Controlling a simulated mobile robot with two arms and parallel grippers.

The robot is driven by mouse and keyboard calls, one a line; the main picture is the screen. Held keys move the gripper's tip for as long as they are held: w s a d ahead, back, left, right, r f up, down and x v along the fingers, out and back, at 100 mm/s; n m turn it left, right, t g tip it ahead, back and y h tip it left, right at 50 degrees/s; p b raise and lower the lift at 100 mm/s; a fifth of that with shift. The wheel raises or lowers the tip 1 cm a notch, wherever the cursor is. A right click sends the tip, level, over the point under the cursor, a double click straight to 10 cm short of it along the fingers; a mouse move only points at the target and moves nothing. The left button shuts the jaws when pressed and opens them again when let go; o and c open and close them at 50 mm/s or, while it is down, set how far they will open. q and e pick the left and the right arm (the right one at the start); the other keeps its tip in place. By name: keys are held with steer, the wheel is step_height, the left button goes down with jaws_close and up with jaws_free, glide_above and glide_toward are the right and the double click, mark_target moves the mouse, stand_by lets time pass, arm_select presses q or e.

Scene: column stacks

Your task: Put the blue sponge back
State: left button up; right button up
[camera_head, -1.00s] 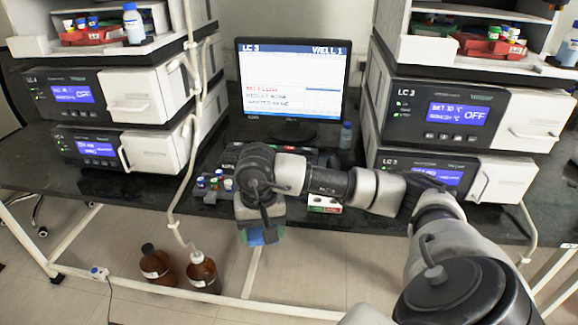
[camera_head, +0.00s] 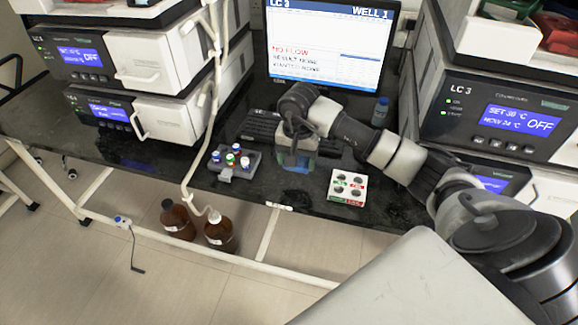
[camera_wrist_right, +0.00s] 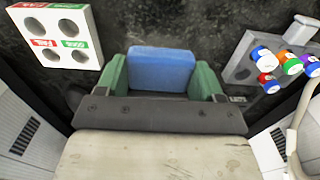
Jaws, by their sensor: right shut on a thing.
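The blue sponge (camera_wrist_right: 161,69) sits between the two green-padded fingers of my right gripper (camera_wrist_right: 162,75) in the right wrist view, with the dark bench top beyond it. In the head view my right gripper (camera_head: 296,158) points down at the front part of the bench, between the vial rack and the white block. The sponge (camera_head: 297,164) shows there only in part, behind the fingers. I cannot tell whether it touches the bench. My left gripper is not in view.
A grey rack with capped vials (camera_head: 234,161) stands left of the gripper. A white block with round holes (camera_head: 347,187) stands right. A keyboard (camera_head: 262,130) and monitor (camera_head: 325,45) are behind. A small blue-capped bottle (camera_head: 380,111) stands back right. Instrument stacks flank both sides.

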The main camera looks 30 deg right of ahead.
mark_target(289, 177)
steer(key=shift+w+a+f, duration=0.25)
steer(key=shift+w+f, duration=0.2)
steer(key=shift+w, duration=0.2)
steer(key=shift+w+a+f, duration=0.25)
steer(key=shift+w+f, duration=0.2)
steer(key=shift+w, duration=0.15)
steer(key=shift+f+p, duration=0.3)
steer(key=shift+f, duration=1.65)
steer(key=shift+f, duration=0.15)
steer(key=o, duration=0.8)
step_height(289, 177, up, 12)
steer(key=shift+r+b, duration=0.2)
steer(key=shift+b, duration=0.3)
